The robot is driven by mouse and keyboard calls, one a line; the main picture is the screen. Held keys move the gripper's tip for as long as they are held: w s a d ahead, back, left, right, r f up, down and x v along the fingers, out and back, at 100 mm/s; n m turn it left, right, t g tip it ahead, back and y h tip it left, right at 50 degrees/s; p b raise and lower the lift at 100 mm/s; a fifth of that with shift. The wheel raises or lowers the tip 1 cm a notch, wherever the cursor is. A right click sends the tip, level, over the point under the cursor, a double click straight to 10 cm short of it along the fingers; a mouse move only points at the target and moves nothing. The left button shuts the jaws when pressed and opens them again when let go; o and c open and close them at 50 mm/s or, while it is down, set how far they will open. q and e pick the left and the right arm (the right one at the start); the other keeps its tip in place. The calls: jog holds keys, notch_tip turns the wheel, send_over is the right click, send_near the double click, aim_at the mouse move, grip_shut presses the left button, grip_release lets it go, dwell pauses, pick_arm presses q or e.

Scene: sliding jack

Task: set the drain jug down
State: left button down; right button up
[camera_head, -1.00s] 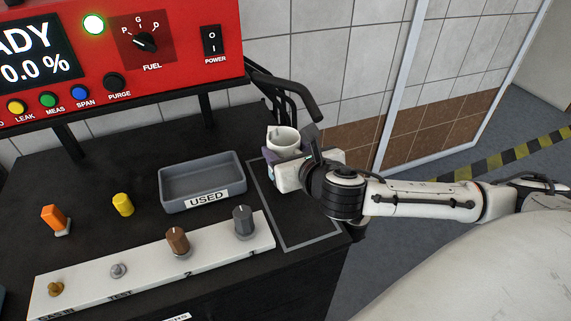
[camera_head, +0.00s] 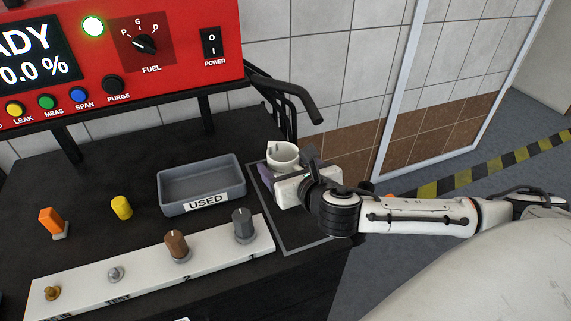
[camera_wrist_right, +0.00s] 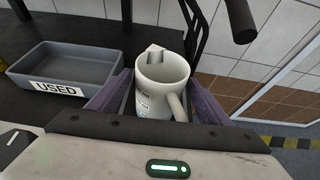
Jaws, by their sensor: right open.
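The drain jug (camera_head: 283,156) is a white cup-like vessel with a spout and a handle. It is upright at the back of the grey-outlined rectangle (camera_head: 288,248) on the black bench, its base hidden by my gripper. My right gripper (camera_head: 286,176) is open, with its purple-padded fingers on either side of the jug. In the right wrist view the jug (camera_wrist_right: 160,84) is between the two fingers, its handle toward the palm. Whether the pads touch it I cannot tell. My left gripper is not in view.
A grey tray marked USED (camera_head: 203,206) is left of the outline. A white strip with several knobs (camera_head: 140,268) lies in front. The front of the outline is clear.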

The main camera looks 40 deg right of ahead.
jog(key=shift+r, duration=0.2)
jog(key=p+v, duration=0.2)
jog(key=v, duration=1)
jog(key=shift+p, duration=0.35)
jog(key=shift+f, duration=0.1)
jog(key=shift+s, duration=0.1)
